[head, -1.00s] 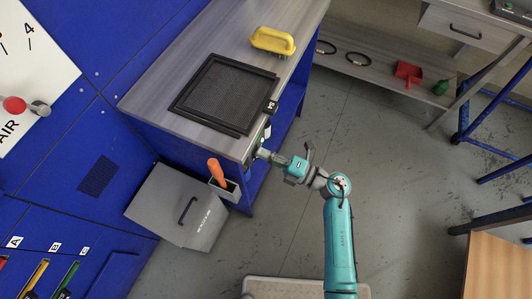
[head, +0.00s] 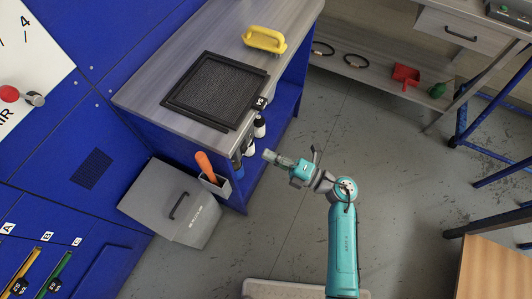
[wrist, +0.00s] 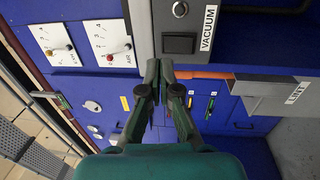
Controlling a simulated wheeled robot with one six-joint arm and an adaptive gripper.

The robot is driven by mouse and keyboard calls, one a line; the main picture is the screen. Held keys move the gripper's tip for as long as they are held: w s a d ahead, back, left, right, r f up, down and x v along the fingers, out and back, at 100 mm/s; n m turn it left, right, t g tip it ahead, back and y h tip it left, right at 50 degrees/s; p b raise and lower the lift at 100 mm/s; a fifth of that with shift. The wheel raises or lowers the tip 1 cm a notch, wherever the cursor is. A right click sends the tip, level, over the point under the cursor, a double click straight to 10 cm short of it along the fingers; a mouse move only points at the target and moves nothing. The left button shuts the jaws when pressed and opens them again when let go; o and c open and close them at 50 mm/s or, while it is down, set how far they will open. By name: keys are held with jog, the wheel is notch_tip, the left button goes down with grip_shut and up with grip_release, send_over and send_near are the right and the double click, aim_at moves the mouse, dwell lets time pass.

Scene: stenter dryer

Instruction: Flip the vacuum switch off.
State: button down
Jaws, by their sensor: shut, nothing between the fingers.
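The vacuum switch (wrist: 180,43) is a dark rocker in a black frame on a grey panel, at the top of the wrist view. A white VACUUM label (wrist: 208,28) is beside it. Which way the rocker is tipped is too small to tell. In the head view I cannot make out the switch. My gripper (wrist: 160,66) is shut and empty, its fingertips below and a little left of the switch in the wrist view. In the head view my gripper (head: 269,155) is in free air, right of the bench's front end and apart from it.
Bottles (head: 259,127) stand beneath. Floor right of my gripper is clear.

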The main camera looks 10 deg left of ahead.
jog(key=r+v, duration=0.2)
jog(key=v, duration=0.6)
jog(key=shift+s, duration=0.1)
dwell(0.5)
jog(key=s+d+r+m+t+h, duration=0.2)
jog(key=s+d+m+h, duration=0.2)
jog(key=s+m, duration=0.5)
jog(key=s+d+r+m+t+h, duration=0.2)
jog(key=s+d+m+h, duration=0.3)
jog(key=s+m+h, duration=0.3)
jog(key=s+d+r+m+t+h, duration=0.2)
jog(key=s+d+m+t+h, duration=0.2)
jog(key=s+m, duration=0.8)
jog(key=shift+s+d+r+m+h, duration=0.25)
jog(key=shift+m+h, duration=0.85)
jog(key=shift+m, duration=0.4)
